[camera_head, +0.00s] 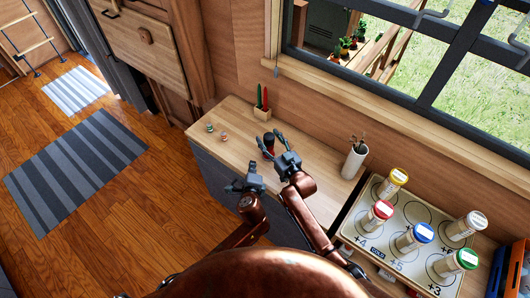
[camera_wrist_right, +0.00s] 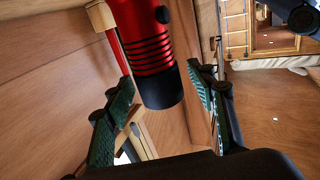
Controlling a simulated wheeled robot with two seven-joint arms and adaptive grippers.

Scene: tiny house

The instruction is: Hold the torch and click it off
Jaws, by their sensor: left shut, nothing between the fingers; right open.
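The torch (camera_wrist_right: 155,50) is red with a ribbed, black end. In the right wrist view it stands between the two spread fingers of my right gripper (camera_wrist_right: 160,105), with gaps visible on both sides. In the head view the torch (camera_head: 269,144) is a small dark and red shape over the counter, partly hidden by my right gripper (camera_head: 270,147). My right gripper is open. My left gripper (camera_head: 243,184) is shut and empty, lower in the head view, near the counter's front edge and apart from the torch.
A wooden holder (camera_head: 262,114) with a red and a green stick stands behind the torch. A white vase (camera_head: 353,163) is to the right. A tray (camera_head: 350,228) with several jars lies further right. Two small items (camera_head: 217,131) lie on the counter (camera_head: 236,112). The counter's left part is mostly clear.

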